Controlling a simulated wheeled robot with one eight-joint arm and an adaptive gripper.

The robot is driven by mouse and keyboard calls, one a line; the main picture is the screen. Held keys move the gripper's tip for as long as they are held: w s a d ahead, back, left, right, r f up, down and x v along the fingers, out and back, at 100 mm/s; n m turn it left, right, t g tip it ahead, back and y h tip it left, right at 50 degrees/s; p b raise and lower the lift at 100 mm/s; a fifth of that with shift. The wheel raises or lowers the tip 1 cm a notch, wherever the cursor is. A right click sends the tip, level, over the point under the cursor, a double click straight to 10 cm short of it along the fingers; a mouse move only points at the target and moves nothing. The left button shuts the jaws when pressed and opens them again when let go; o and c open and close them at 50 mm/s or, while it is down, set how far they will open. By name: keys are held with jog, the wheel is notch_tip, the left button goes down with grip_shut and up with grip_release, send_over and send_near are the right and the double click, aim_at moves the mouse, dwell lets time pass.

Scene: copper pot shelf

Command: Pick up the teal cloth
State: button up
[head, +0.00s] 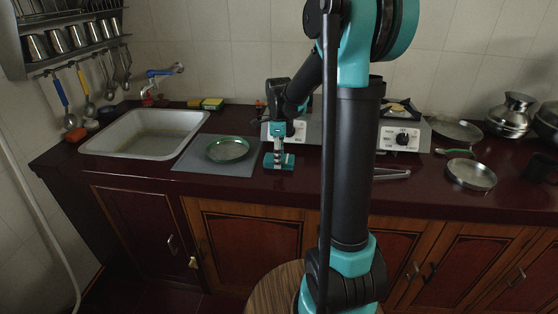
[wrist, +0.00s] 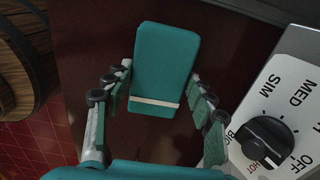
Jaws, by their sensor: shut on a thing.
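The teal cloth (wrist: 165,55) is a flat folded rectangle with a pale stripe near its lower end in the wrist view. My gripper (wrist: 159,76) has one finger at each long side of it, and the jaws are shut on the cloth. In the head view my gripper (head: 279,152) points down at the counter, right of the grey mat, with the cloth (head: 279,162) at its fingertips. I cannot tell whether the cloth still touches the counter.
A green-rimmed plate (head: 229,149) lies on the grey mat (head: 190,162), beside the sink (head: 145,135). The stove (head: 400,136) stands close behind and right of my gripper; its knob (wrist: 266,142) shows in the wrist view. Pans (head: 471,174) lie farther right. A round wooden stool (head: 270,287) stands in front.

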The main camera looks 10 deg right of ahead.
notch_tip(320, 180, up, 20)
dwell(0.6)
